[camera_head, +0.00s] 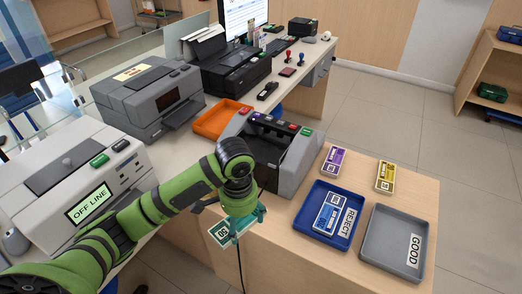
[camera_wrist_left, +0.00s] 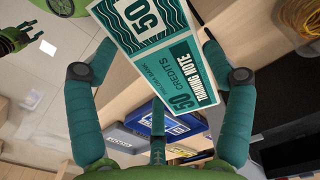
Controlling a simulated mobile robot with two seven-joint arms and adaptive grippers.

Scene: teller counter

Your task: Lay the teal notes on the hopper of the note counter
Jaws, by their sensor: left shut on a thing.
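My left gripper (camera_head: 240,222) is shut on the teal notes (camera_head: 221,232). In the left wrist view the notes (camera_wrist_left: 158,60) show "50 credits" and "training note" between the green fingers. I hold them in front of the note counter (camera_head: 302,165), beside the near edge of the wooden counter. The note counter is grey with a dark front and coloured buttons on top. My left forearm and wrist hide part of its left side, and its hopper is not clearly seen.
Right of the note counter lie purple notes (camera_head: 333,160) and yellow notes (camera_head: 386,177). A blue REJECT tray (camera_head: 312,238) holds blue notes (camera_head: 330,213). The grey GOOD tray (camera_head: 390,243) is empty. An orange tray (camera_head: 212,124) and grey machines stand left and behind.

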